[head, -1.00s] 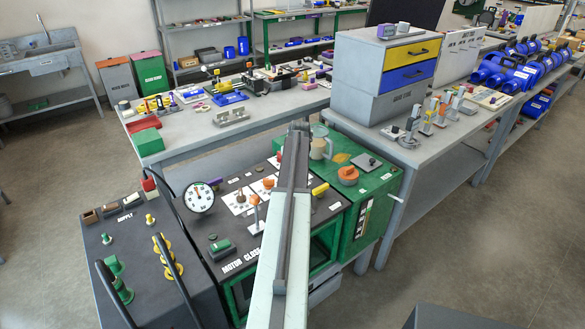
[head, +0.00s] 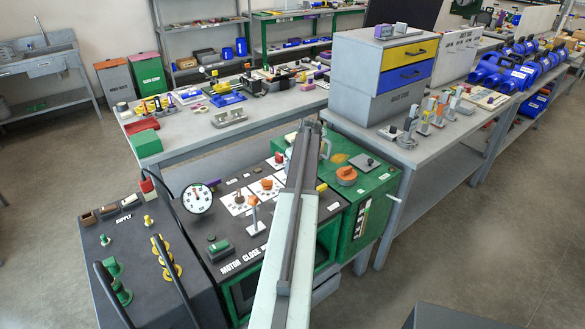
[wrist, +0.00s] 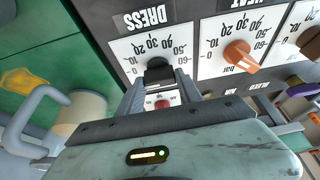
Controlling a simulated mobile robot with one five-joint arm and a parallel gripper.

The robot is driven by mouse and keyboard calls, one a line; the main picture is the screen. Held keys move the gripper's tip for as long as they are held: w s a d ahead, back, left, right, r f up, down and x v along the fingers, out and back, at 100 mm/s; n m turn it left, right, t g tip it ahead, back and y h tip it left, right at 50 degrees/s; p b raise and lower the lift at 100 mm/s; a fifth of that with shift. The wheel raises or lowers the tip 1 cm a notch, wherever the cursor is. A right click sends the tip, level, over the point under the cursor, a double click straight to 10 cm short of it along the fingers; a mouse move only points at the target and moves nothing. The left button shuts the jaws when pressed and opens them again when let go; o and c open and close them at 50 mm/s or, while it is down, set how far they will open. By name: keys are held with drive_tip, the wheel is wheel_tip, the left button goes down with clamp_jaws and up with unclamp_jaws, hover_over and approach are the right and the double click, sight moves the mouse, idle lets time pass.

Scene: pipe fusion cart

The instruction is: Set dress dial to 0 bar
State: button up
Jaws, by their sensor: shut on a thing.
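The dress dial (wrist: 136,54) is a white plate marked DRESS with a scale up to 60 bar, upside down in the wrist view. Its black knob (wrist: 158,70) is at the plate's middle. My gripper (wrist: 159,84) has its two grey fingers on either side of this knob and is shut on it. The knob's pointer cannot be made out, so its setting is unclear. In the head view my arm crosses the control panel and hides the gripper.
A neighbouring dial with an orange knob (wrist: 241,56) is close on the right. A red button (wrist: 162,104) shows between my fingers. A pressure gauge (head: 197,198) stands at the panel's left.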

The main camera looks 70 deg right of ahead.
drive_tip(key=shift+w, duration=0.15)
drive_tip(key=o, duration=1.4)
drive_tip(key=shift+f, duration=0.1)
drive_tip(key=p+v, duration=0.7)
drive_tip(key=v, duration=0.1)
drive_tip(key=shift+w, duration=0.1)
